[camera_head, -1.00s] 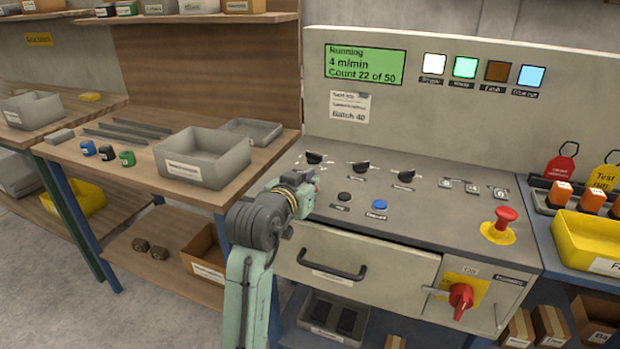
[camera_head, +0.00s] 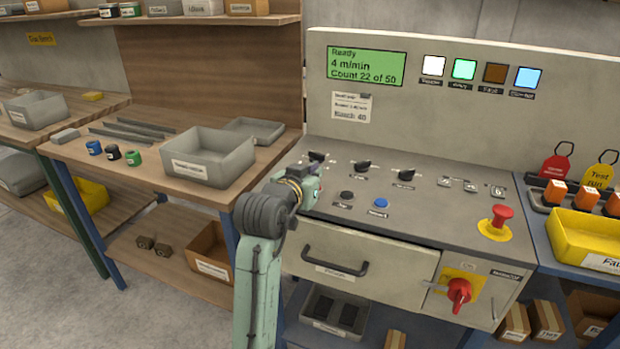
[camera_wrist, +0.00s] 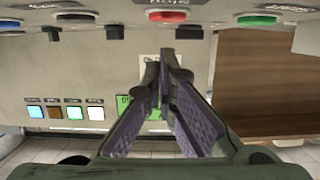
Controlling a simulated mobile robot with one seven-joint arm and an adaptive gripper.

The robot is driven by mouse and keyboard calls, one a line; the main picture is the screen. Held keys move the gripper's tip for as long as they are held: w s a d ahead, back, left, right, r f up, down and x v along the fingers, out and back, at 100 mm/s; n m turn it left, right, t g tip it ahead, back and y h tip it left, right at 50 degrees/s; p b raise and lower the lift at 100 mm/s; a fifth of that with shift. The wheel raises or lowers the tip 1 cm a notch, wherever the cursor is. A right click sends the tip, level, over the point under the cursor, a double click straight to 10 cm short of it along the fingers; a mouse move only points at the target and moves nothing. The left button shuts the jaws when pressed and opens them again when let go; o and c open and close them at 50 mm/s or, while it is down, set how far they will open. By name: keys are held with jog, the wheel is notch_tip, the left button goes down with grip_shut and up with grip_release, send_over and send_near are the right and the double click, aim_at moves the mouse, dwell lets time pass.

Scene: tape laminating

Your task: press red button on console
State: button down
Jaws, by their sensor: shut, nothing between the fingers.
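In the wrist view a red button (camera_wrist: 167,16) shows at the top, on the console panel (camera_head: 420,225). In the head view my arm covers the left part of the panel, and the round red button is not seen there. A dark button (camera_head: 347,196) and a blue button (camera_head: 381,202) are visible.
A red mushroom knob (camera_head: 502,214) on a yellow base and a red rotary switch (camera_head: 459,291) are at the console's right. Several black knobs (camera_head: 363,165) stand along the panel. The green display (camera_head: 365,66) reads "Ready". A grey bin (camera_head: 208,159) is on the table left.

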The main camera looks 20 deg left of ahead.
jog(key=b+v, duration=0.2)
jog(key=shift+s+r, duration=0.35)
jog(key=b+v, duration=0.1)
jog(key=v, duration=0.6)
jog(key=shift+s+r+b, duration=0.25)
jog(key=shift+b, duration=0.1)
